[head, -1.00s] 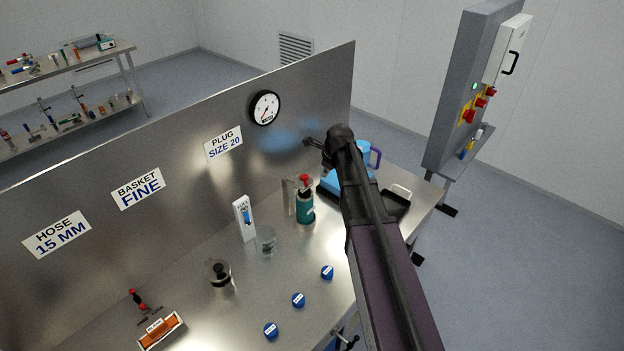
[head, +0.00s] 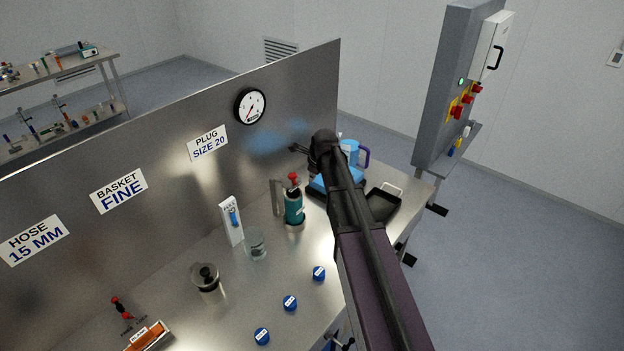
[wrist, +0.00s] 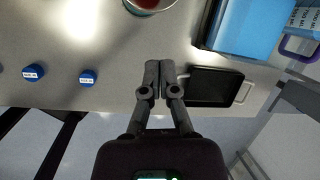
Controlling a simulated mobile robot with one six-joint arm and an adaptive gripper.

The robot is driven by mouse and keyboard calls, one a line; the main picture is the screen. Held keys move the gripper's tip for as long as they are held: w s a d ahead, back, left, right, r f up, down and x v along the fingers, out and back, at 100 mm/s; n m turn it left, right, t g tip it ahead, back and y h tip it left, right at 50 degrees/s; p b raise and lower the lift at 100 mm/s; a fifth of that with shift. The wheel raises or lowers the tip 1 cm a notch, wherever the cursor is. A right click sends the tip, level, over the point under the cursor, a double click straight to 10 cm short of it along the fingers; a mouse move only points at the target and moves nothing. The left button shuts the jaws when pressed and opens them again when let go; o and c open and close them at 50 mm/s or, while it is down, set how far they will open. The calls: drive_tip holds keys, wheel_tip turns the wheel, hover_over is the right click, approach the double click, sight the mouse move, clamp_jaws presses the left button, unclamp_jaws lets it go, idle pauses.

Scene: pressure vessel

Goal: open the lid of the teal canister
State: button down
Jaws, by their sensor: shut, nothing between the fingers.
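The teal canister (head: 294,208) stands upright on the steel bench, with a red knob (head: 293,178) on top and a metal bracket beside it. In the wrist view a round vessel with a reddish inside (wrist: 150,4) is cut off at the top edge; I cannot tell surely that it is the canister. My gripper (wrist: 160,66) is shut and empty above the bench's front part, apart from that vessel.
A black tray (wrist: 212,86) and blue box (wrist: 245,25) lie right of my gripper. Blue caps (head: 290,302) line the bench front. A glass beaker (head: 255,244), a white stand (head: 231,220) and a lidded jar (head: 205,279) stand left of the canister. A steel panel (head: 170,175) closes the back.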

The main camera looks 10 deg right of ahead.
sight(299, 182)
drive_tip(key=shift+w+a+f+b, duration=0.5)
drive_tip(key=shift+w+a+f, duration=0.15)
drive_tip(key=shift+w+a, duration=0.2)
drive_tip(key=shift+w+a+f+b, duration=0.5)
drive_tip(key=shift+w+a+f, duration=0.15)
drive_tip(key=shift+w+a, duration=0.2)
